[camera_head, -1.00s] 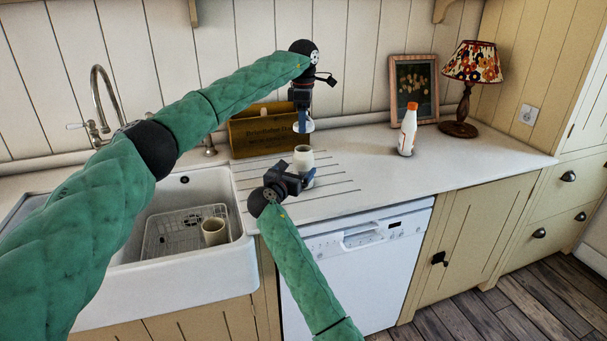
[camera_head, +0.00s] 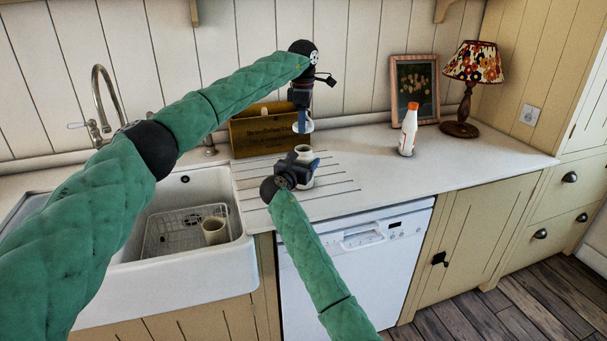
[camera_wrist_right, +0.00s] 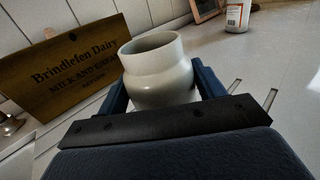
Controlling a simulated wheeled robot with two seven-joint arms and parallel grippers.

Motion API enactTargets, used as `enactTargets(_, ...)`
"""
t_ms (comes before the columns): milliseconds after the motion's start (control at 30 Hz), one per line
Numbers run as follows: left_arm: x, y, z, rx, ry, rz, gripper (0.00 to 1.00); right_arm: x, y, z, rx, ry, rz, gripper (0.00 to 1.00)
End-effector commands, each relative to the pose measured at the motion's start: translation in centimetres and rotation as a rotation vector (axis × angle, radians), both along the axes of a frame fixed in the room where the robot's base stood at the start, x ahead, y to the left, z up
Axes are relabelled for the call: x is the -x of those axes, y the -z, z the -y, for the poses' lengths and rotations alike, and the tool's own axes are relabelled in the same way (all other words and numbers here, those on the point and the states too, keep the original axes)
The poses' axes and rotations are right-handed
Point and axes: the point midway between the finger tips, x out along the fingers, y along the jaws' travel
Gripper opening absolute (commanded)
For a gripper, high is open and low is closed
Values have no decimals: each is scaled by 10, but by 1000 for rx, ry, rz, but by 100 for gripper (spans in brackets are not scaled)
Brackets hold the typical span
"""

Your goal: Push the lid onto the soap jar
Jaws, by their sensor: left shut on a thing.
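The soap jar (camera_head: 304,152) is a pale, open-topped jar standing upright on the worktop's drainer grooves. In the right wrist view the jar (camera_wrist_right: 160,75) stands between the two blue fingers of my right gripper (camera_wrist_right: 163,88), its mouth uncovered. My right gripper (camera_head: 304,172) is open, low around the jar's body, and partly hides it in the head view. My left gripper (camera_head: 302,121) points down above and slightly behind the jar, shut on the pale, disc-like lid (camera_head: 306,127). The lid is apart from the jar.
A wooden dairy crate (camera_head: 262,133) stands behind the jar. A white bottle with an orange cap (camera_head: 408,131), a framed picture (camera_head: 414,88) and a lamp (camera_head: 470,68) stand to the right. The sink (camera_head: 205,270) with a mug (camera_head: 214,231) is at left.

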Motion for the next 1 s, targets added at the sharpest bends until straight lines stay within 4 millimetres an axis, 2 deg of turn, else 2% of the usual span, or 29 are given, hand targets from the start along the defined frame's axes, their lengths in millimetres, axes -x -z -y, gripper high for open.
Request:
enactTargets(33, 0, 0, 0, 0, 0, 0, 36, 0, 0, 0, 0, 0, 0, 58)
enactTargets(200, 0, 0, 0, 0, 0, 0, 36, 0, 0, 0, 0, 0, 0, 25)
enactTargets(233, 0, 0, 0, 0, 0, 0, 36, 0, 0, 0, 0, 0, 0, 23)
enactTargets(367, 0, 4, 0, 0, 0, -1, 36, 0, 0, 0, 0, 0, 0, 23)
enactTargets(733, 1, 46, 0, 1, 4, -1, 36, 0, 0, 0, 0, 0, 0, 23)
enactTargets(1000, 1, 49, 0, 2, 3, 0, 36, 0, 0, 0, 0, 0, 0, 23)
